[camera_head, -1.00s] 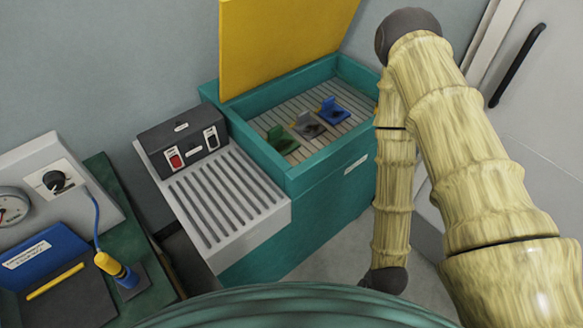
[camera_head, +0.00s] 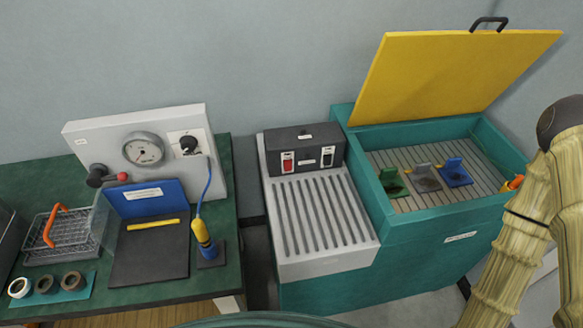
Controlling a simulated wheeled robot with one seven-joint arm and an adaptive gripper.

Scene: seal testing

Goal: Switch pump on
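A dark switch box (camera_head: 303,150) stands at the back of the grey ribbed drainboard, left of the teal tank. It has a red rocker switch (camera_head: 288,162) on its left and a black rocker switch (camera_head: 327,157) on its right. The small labels are too small to read, so I cannot tell which one is the pump's. Whether either switch is on or off is also unclear. My arm is at the right edge, well away from the box. My gripper is not clearly in view.
The teal tank (camera_head: 405,250) has its yellow lid (camera_head: 440,75) raised, with green, grey and blue pieces inside. An orange item (camera_head: 515,182) is at its right rim. The left bench holds a gauge panel (camera_head: 110,130), a wire rack (camera_head: 62,240) and a yellow-blue tool (camera_head: 204,238).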

